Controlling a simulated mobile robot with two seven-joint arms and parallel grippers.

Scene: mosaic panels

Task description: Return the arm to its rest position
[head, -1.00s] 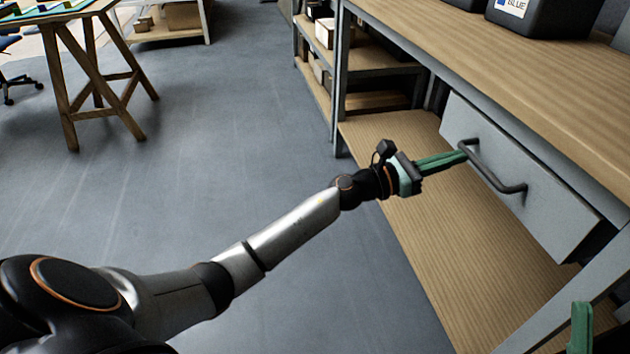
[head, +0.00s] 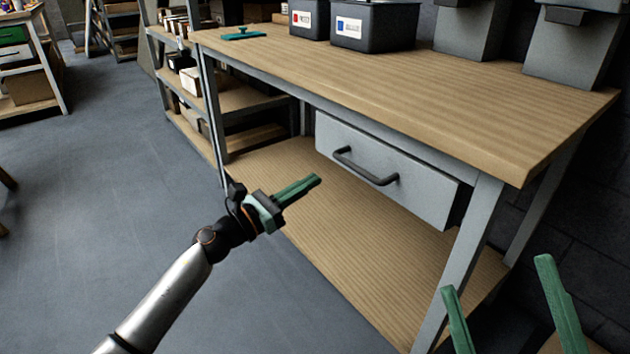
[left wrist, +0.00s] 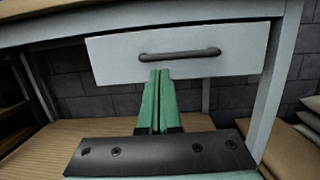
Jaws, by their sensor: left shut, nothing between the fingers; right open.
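My left gripper (head: 308,186) is shut with nothing between its green fingers. It is in front of the grey drawer (head: 388,172) under the workbench, apart from the drawer's dark handle (head: 366,167) in the head view. In the left wrist view the shut fingertips (left wrist: 159,75) point toward the drawer front (left wrist: 240,45), just below the handle (left wrist: 180,55). The drawer stands a little out from the bench. My right gripper (head: 500,272) shows at the lower right of the head view, its two green fingers spread apart and empty.
The wooden workbench (head: 400,82) carries dark bins (head: 375,25) and a teal tool (head: 243,34). Its lower shelf (head: 330,220) lies beneath the left gripper. A bench leg (head: 458,262) stands between the grippers. Shelving (head: 240,98) stands behind. The floor (head: 110,190) at left is clear.

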